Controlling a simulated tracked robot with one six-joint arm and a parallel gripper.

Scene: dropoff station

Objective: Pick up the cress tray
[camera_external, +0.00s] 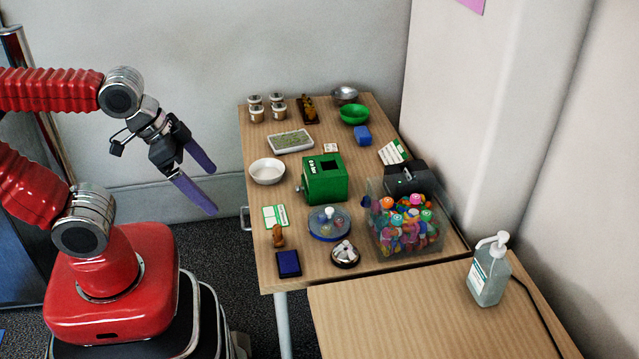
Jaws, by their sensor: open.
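The cress tray (290,141) is a shallow white tray with a green, speckled top. It lies flat on the wooden table (262,222), left of the middle and behind the white bowl. My gripper (215,190) has two purple fingers. It is open and empty, with its fingertips spread and pointing down to the right. It hangs in the air left of the table's edge, apart from the tray. Nothing hides the tray.
A white bowl (267,171) and a green box (325,183) stand in front of the tray. Several small jars (257,114) stand behind it. A clear bin (405,243) of colourful items is at the right. A pump bottle (489,277) stands on the nearer table.

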